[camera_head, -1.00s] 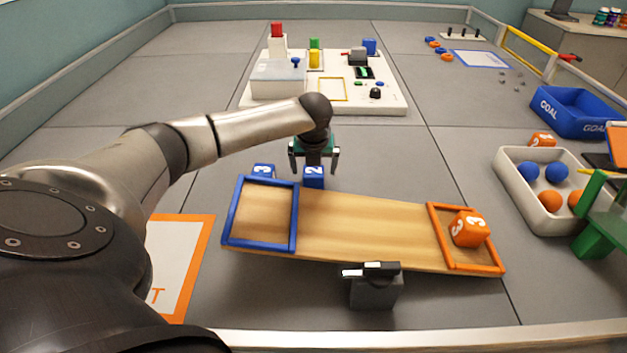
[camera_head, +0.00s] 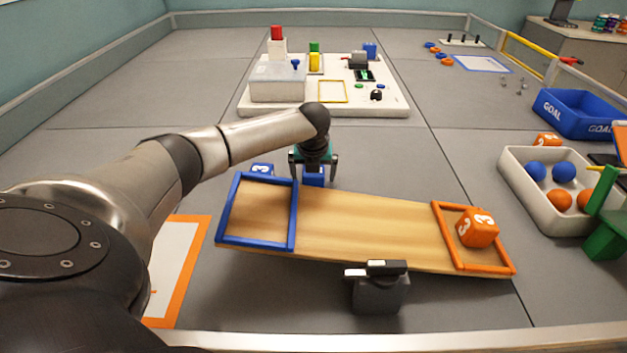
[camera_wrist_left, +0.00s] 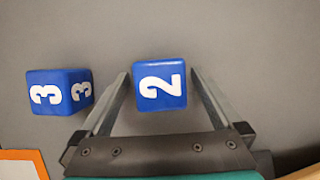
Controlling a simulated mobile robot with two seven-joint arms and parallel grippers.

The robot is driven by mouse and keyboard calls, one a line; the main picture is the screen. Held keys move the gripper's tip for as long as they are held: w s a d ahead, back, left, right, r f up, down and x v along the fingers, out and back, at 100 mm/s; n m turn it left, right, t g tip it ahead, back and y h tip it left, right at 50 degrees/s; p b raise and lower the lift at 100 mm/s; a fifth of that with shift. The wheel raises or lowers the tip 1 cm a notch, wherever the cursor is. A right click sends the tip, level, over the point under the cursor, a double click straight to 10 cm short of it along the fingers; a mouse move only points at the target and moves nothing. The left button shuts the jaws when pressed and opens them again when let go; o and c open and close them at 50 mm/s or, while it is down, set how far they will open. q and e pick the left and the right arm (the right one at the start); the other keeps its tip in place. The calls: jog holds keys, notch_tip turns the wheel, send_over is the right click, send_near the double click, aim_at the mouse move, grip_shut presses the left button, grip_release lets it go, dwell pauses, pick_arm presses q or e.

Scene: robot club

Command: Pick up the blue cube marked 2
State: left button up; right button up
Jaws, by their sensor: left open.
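The blue cube marked 2 (camera_head: 314,177) stands on the grey floor just behind the wooden seesaw board, mostly hidden by my gripper in the head view. In the left wrist view the cube marked 2 (camera_wrist_left: 160,85) lies between the two open fingers, with gaps on both sides. My left gripper (camera_head: 314,174) points down over it, open and empty; its fingers also show in the wrist view (camera_wrist_left: 160,88). A blue cube marked 3 (camera_head: 262,170) stands to the left; it shows in the wrist view (camera_wrist_left: 59,91), outside the left finger. My right gripper is not in view.
The tilted wooden board (camera_head: 350,222) is close in front, with an orange cube marked 3 (camera_head: 477,228) at its right end. A white tray with balls (camera_head: 546,215) stands at the right. A white activity board (camera_head: 390,101) is farther back. Floor behind the cubes is clear.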

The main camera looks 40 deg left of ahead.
pick_arm(q)
jog(key=c, duration=1.4)
jog(key=shift+r, duration=0.1)
